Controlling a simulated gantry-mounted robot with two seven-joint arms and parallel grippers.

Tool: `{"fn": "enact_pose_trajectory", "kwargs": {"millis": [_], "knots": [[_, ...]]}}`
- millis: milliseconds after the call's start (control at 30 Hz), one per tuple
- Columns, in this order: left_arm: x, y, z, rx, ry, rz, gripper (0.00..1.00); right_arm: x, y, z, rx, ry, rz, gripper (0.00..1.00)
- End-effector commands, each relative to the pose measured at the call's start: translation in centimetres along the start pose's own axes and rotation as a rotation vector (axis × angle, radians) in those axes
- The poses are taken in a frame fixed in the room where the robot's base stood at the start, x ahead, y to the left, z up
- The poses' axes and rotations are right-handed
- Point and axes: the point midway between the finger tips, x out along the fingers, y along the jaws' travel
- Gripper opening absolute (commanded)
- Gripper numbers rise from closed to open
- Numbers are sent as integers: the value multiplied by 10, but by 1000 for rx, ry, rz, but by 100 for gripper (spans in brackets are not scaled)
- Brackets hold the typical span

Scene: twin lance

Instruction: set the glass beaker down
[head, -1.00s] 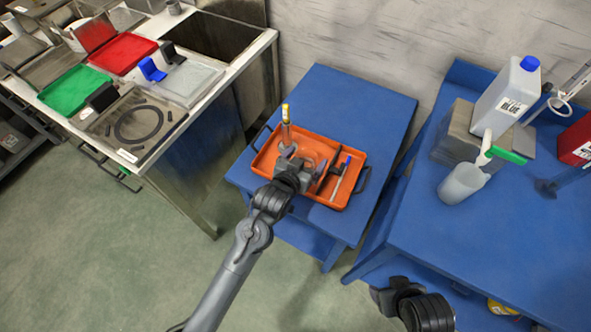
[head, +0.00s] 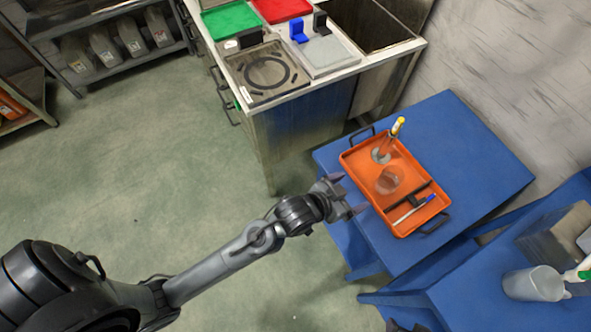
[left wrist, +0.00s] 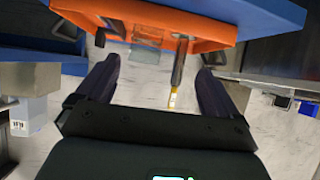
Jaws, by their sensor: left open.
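The clear glass beaker (head: 389,180) stands in the orange tray (head: 353,160) on the small blue table, near the tray's middle. It shows faintly in the left wrist view (left wrist: 145,45). My left gripper (head: 350,194) is open and empty, just off the tray's near left side, its fingers pointing toward the beaker but apart from it. In the left wrist view both dark fingers (left wrist: 158,78) are spread, with the orange tray (left wrist: 195,30) beyond them. Of my right gripper only a dark bit shows at the bottom edge of the head view.
In the tray, a yellow-topped upright tool (head: 398,126) stands behind the beaker, and a blue-tipped pen (head: 413,210) lies in front. A metal bench (head: 320,100) stands behind left.

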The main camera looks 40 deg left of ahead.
Motion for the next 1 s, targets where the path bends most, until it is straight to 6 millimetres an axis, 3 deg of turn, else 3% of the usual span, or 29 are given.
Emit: {"fn": "enact_pose_trajectory", "kwargs": {"millis": [33, 200, 400, 567, 1000], "knots": [[-15, -10, 22, -20, -76, -20, 95, 0, 0, 0, 0, 0, 0, 64], [-82, -43, 94, -77, -374, -92, 95, 0, 1, 0, -1, 0, 2, 64], [-160, -65, 147, -122, -646, -151, 95, 0, 1, 0, -6, -1, 4, 64], [-186, -69, 161, -134, -732, -168, 95, 0, 2, 1, -8, -1, 6, 64], [-190, -69, 155, -134, -736, -168, 95, -7, 2, -2, -6, -2, 5, 64]]}}
